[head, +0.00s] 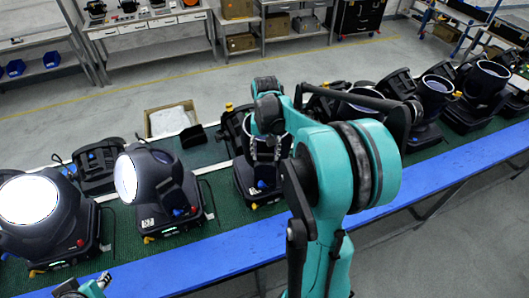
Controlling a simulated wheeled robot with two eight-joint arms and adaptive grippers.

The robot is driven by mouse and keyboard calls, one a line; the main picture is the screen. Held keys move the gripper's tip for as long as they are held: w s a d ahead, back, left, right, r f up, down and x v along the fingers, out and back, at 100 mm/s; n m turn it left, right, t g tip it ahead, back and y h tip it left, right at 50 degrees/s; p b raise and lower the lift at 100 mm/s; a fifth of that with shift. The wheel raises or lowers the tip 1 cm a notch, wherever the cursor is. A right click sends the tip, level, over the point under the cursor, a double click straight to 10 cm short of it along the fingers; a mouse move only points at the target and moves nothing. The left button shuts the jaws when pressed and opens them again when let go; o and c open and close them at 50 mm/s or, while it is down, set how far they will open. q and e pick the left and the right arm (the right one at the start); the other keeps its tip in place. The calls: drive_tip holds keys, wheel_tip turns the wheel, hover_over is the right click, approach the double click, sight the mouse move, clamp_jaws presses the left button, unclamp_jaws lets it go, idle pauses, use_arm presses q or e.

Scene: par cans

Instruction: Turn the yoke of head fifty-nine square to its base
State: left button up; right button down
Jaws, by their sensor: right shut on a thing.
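Several dark moving-head lights stand in a row on the green-topped bench (130,238). My right gripper (266,150) reaches down to the light in the middle (258,185). It is shut on that light's yoke, though the arm and wrist partly cover the grip. The base of this light sits on the green top. I cannot read a number on it or tell exactly how its yoke is angled to the base.
A light with a bright round lens (126,179) stands left of the held one, and a larger one (35,212) stands further left. More lights (436,95) stand to the right. A cardboard box (170,119) lies behind the bench. The blue front edge (215,268) is mostly bare.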

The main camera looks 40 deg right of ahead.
drive_tip(key=s+d+n, duration=0.1)
drive_tip(key=d+n+b, duration=0.1)
drive_tip(key=shift+s+d+f+n, duration=0.1)
drive_tip(key=shift+s+d+n, duration=0.25)
drive_tip(key=shift+n, duration=0.05)
drive_tip(key=shift+s+d+n+b, duration=0.3)
drive_tip(key=shift+d+n+b, duration=0.15)
drive_tip(key=shift+d+n, duration=0.4)
drive_tip(key=shift+a, duration=0.1)
drive_tip(key=c, duration=0.7)
unclamp_jaws()
wheel_tip(320, 180, up, 12)
